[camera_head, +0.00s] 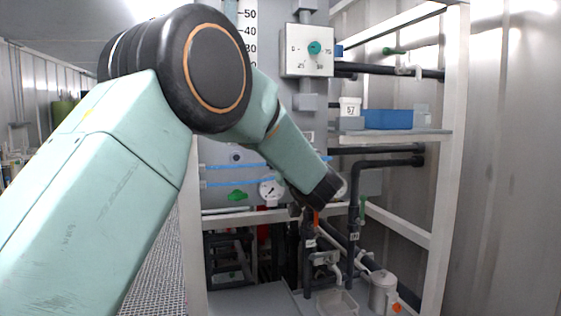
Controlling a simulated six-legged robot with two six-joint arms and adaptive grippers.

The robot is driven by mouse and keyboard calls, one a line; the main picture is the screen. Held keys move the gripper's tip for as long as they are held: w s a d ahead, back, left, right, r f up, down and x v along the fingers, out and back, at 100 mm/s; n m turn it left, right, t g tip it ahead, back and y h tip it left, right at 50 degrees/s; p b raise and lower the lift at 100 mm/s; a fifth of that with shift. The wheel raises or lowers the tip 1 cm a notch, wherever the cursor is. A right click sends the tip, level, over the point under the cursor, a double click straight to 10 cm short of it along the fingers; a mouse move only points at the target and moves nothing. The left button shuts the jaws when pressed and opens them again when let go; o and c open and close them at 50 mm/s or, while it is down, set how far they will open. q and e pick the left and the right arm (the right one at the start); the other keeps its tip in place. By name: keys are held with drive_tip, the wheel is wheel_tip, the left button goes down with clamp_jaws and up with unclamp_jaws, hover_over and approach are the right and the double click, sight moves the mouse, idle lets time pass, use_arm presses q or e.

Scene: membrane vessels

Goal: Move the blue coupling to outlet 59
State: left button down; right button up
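My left arm comes in from the left and reaches across the middle to the pipework, ending in a dark wrist (325,188). The fingers of my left gripper are hidden behind the wrist or too small and dark to tell. Dark vertical pipes (308,262) with small white labels stand just below the wrist, and a small orange part shows there. I cannot read 59 on any label. I cannot make out a blue coupling; it may be hidden behind my arm. My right gripper is not in view.
A white frame post (448,170) bounds the right side. A shelf (400,134) holds a blue bin (388,119) and a white box marked 57 (350,108). A gauge (270,192) and a dial panel (306,50) are near the arm. A white canister (382,290) stands low right.

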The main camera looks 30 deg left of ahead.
use_arm(q)
drive_tip(key=shift+r+p, duration=0.1)
drive_tip(key=shift+p, duration=0.2)
drive_tip(key=shift+w+a, duration=0.3)
drive_tip(key=shift+a, duration=0.15)
idle(0.5)
drive_tip(key=c, duration=0.9)
unclamp_jaws()
drive_tip(key=v, duration=1.2)
drive_tip(key=shift+a, duration=0.1)
